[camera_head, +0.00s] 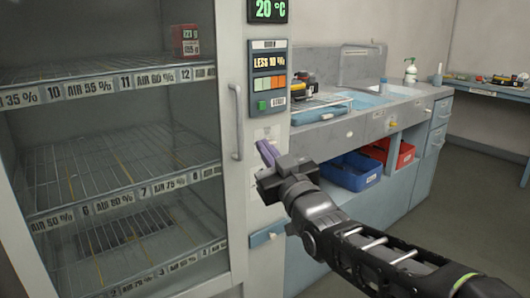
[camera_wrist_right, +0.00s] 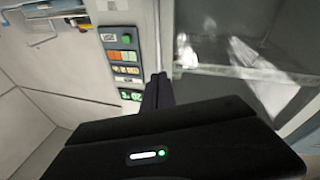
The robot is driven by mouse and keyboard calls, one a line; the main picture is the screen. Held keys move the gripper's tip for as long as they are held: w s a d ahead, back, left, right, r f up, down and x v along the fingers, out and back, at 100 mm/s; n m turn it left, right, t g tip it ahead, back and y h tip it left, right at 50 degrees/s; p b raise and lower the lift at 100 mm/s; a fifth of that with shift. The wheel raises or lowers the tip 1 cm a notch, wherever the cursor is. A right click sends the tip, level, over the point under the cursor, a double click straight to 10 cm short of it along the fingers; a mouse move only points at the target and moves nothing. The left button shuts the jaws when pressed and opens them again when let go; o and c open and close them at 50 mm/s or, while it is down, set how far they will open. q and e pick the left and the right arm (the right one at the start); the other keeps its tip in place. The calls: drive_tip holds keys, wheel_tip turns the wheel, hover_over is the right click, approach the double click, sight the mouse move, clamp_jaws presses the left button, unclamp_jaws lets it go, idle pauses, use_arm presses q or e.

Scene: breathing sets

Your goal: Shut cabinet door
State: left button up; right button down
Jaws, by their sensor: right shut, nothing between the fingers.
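The cabinet door (camera_head: 232,205) is a pale frame around a large clear pane, with a vertical bar handle (camera_head: 238,122) on its right side. The door looks closed or nearly closed against the cabinet; I cannot tell whether a small gap is left. My right gripper (camera_head: 265,150) is shut and empty, its purple fingers just right of the handle, in front of the control column. In the right wrist view, the shut fingers (camera_wrist_right: 157,92) point at the edge between the control column and the glazed door (camera_wrist_right: 240,82). My left gripper is not in view.
Wire shelves (camera_head: 110,165) with number labels show behind the pane, and a small red box (camera_head: 185,40) sits on the top shelf. A control panel (camera_head: 268,78) is on the column. A counter (camera_head: 350,125) with blue (camera_head: 350,172) and red bins (camera_head: 402,155) stands at right.

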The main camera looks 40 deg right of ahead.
sight(242, 152)
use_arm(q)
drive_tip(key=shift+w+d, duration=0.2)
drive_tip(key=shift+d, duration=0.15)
use_arm(e)
wheel_tip(242, 152, down, 8)
drive_tip(key=m+g, duration=0.2)
drive_tip(key=shift+r+m, duration=0.15)
drive_tip(key=shift+m, duration=0.15)
drive_tip(key=shift+w, duration=0.15)
drive_tip(key=x, duration=1.4)
drive_tip(key=shift+f, duration=0.25)
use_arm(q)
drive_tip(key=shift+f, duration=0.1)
use_arm(e)
drive_tip(key=shift+d, duration=0.1)
